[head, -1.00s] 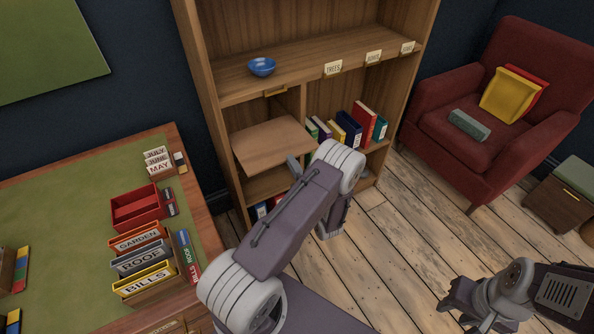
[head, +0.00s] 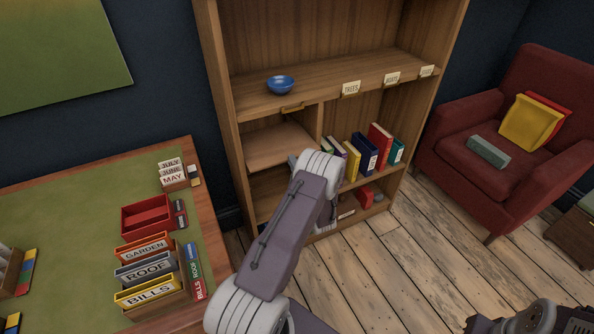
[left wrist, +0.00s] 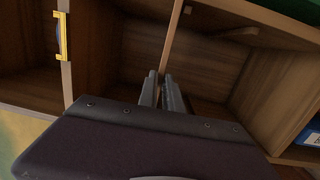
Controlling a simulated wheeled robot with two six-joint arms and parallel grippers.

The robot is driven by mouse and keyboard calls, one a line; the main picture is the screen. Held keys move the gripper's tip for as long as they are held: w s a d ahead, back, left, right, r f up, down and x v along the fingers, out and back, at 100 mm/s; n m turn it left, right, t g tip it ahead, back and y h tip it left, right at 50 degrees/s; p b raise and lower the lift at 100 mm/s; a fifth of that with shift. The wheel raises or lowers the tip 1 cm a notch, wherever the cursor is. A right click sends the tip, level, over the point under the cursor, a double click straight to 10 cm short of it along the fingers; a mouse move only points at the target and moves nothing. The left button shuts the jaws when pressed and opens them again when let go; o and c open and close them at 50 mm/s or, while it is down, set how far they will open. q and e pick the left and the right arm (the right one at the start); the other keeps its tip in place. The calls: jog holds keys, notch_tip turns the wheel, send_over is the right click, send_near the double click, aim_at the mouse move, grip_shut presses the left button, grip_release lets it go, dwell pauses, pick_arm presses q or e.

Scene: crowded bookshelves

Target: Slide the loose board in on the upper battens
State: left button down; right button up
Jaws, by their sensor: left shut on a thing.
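The loose board (head: 278,147) is a plain brown panel in the bookcase's left bay, below the shelf with the blue bowl. It lies roughly level and mostly inside the bay. My left gripper (head: 293,161) is at its front edge, near the right end. In the left wrist view the board shows edge-on as a thin strip (left wrist: 172,42) running into my left gripper's fingers (left wrist: 161,90), which are shut on it. The battens under the board cannot be made out. My right gripper (head: 476,324) is at the bottom edge of the head view, mostly cut off.
An upright divider (head: 313,122) stands right of the board. Several books (head: 365,150) stand in the right bay. A desk (head: 212,215) is at the left.

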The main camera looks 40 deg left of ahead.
aim_at(283, 148)
pick_arm(q)
jog(key=shift+s+a+f+b+x, duration=0.1)
jog(key=shift+b+x, duration=0.45)
jog(key=shift+x, duration=0.85)
jog(key=shift+s+a+f+b+x, duration=0.15)
jog(key=shift+b+x, duration=0.35)
jog(key=shift+x, duration=0.95)
jog(key=shift+s+b+x, duration=0.1)
jog(key=shift+b+x, duration=0.45)
jog(key=shift+x, duration=0.85)
jog(key=shift+f, duration=0.35)
jog(key=shift+s+d+f+b, duration=0.1)
jog(key=shift+f+b, duration=0.35)
jog(key=shift+b, duration=0.15)
jog(key=shift+f, duration=0.3)
jog(key=shift+s+d, duration=0.1)
jog(key=c, duration=1.4)
grip_release()
jog(key=shift+f, duration=0.15)
jog(key=shift+c, duration=0.2)
jog(key=shift+r, duration=0.2)
